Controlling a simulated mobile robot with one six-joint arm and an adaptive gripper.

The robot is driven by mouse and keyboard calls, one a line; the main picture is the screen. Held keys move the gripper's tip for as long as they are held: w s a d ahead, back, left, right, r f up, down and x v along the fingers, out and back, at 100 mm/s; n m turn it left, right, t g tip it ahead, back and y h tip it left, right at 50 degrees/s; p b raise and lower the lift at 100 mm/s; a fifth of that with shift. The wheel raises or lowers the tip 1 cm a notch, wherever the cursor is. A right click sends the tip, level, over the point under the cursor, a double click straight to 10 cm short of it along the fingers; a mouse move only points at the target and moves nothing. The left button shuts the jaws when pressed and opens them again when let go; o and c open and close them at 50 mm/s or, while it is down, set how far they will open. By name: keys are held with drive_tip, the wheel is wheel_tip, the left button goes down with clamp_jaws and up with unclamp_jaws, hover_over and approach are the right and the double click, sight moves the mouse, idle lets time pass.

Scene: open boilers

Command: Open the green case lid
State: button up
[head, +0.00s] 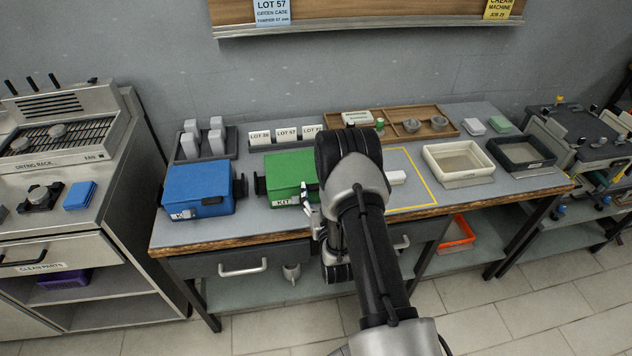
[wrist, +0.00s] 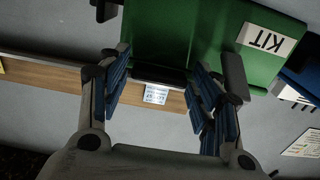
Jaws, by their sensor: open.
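The green case (head: 287,172) stands on the workbench, with a white KIT label on its front. In the head view its lid looks shut, though my arm covers its right side. In the wrist view the green case (wrist: 220,35) fills the top, its KIT label upside down. My gripper (head: 311,206) is at the front right of the case. In the wrist view my gripper (wrist: 160,74) is open, with its blue-padded fingers apart. A dark bar (wrist: 160,76) along the case's edge shows between the fingers; I cannot tell whether they touch it.
A blue case (head: 198,190) stands just left of the green one. Labelled blocks (head: 286,134) and a wooden tray (head: 440,115) are behind. A yellow-outlined area (head: 412,185), a cream bin (head: 458,160) and a black bin (head: 520,153) are to the right.

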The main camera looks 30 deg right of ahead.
drive_tip(key=shift+c, duration=0.2)
drive_tip(key=c, duration=1.2)
drive_tip(key=shift+r, duration=0.15)
